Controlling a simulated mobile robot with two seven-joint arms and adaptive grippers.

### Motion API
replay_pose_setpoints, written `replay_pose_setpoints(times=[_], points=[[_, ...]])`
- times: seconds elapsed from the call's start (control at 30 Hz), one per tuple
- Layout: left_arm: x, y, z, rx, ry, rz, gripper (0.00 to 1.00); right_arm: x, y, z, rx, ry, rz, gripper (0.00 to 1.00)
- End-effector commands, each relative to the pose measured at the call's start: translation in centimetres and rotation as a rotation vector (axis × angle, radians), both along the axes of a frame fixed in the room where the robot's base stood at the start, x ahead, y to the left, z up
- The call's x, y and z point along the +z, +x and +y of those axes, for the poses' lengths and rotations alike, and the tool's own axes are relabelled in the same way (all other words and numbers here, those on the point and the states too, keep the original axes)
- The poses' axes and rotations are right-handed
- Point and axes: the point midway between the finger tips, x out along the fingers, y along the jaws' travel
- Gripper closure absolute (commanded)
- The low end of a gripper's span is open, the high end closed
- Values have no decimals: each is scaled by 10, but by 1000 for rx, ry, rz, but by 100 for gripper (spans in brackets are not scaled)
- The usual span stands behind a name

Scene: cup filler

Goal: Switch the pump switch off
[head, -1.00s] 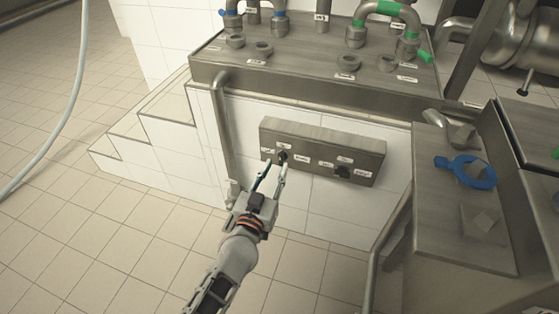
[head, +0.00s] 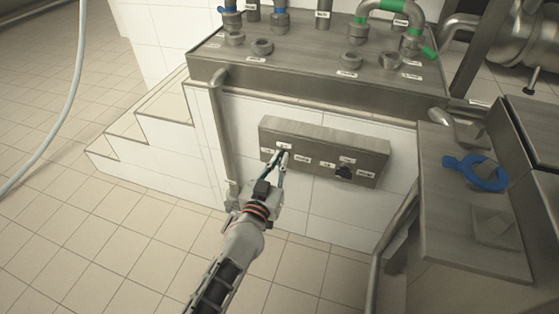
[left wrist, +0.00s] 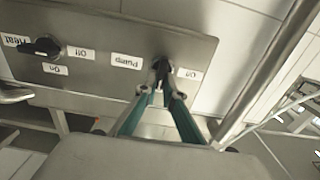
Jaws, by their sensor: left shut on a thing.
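The grey control panel (head: 318,135) is fixed to the white tiled wall under the steel counter. The pump switch (left wrist: 161,63) is a small dark knob on it, next to the label "Pump" and a label "On" in the left wrist view. My left gripper (head: 281,156) reaches up to the panel's left part. Its fingers are shut on the pump switch, and its fingertips (left wrist: 160,70) cover most of the knob. The knob's exact angle is hard to tell. My right gripper is not in view.
A second black knob, the heat switch (head: 344,172), sits to the right on the same panel; it also shows in the left wrist view (left wrist: 44,46). A vertical pipe (head: 222,140) runs left of the panel. A steel unit with a blue ring handle (head: 476,172) stands at right.

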Motion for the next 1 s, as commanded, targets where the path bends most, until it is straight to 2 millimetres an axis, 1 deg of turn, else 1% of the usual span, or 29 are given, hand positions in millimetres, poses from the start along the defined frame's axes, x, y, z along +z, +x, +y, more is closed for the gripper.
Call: replay_pose_setpoints(times=[0.17,0.37,0.57,0.87,1.0], points=[[0,0,1,1,-17,6,100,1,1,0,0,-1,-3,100],[1,1,1,0,-94,30,100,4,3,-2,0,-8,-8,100],[2,1,3,0,-238,76,100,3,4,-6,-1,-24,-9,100],[-1,2,6,-1,-508,165,100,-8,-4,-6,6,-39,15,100],[-3,2,7,0,-635,206,100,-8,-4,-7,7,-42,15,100]])
